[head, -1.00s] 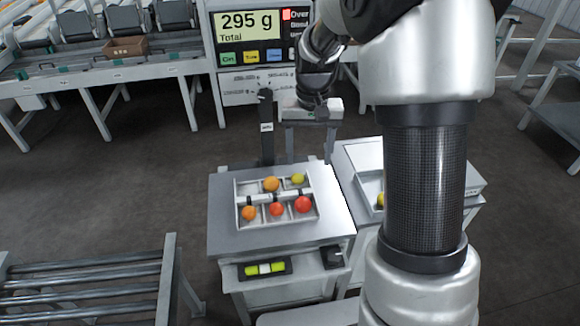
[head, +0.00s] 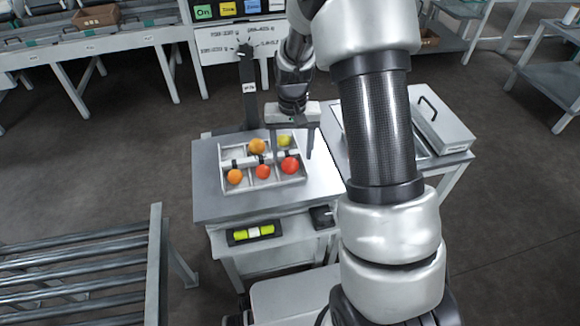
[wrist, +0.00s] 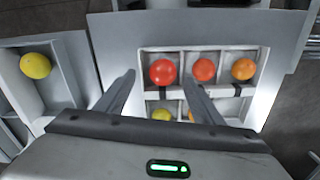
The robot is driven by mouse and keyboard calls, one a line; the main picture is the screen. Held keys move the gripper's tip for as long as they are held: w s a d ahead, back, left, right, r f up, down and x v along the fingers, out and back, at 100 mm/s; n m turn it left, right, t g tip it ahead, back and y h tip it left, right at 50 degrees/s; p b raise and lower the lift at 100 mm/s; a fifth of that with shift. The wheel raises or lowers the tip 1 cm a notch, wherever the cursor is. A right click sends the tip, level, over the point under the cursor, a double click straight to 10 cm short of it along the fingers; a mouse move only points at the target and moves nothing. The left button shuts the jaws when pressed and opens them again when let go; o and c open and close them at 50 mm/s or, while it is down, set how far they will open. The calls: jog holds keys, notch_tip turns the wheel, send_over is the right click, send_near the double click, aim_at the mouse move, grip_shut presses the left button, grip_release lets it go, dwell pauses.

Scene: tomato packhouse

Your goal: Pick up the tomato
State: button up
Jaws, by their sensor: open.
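A white divided tray (head: 305,181) on a grey-topped stand holds several tomatoes. The near row has a red tomato (head: 290,166) at right, an orange-red one (head: 263,171) in the middle and an orange one (head: 235,177) at left. The far row shows an orange tomato (head: 257,146) and a yellow-green one (head: 284,140). My gripper (head: 292,146) is open and empty above the tray's right end. In the wrist view, the red tomato (wrist: 163,71) appears between the open fingertips; contact cannot be told. My gripper partly covers the far row there.
A yellow tomato (wrist: 35,66) sits in a separate tray at left in the wrist view. A grey lidded box (head: 442,122) stands on the side table at right. A roller conveyor (head: 80,270) lies at lower left. A dark post (head: 250,95) stands behind the tray.

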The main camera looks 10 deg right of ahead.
aim_at(290, 160)
jog(key=f, duration=0.3)
jog(key=f+b, duration=0.1)
jog(key=shift+w+a+f, duration=0.15)
jog(key=shift+a+f, duration=0.1)
jog(key=c, duration=0.9)
jog(key=shift+o, duration=0.2)
jog(key=shift+r, duration=0.1)
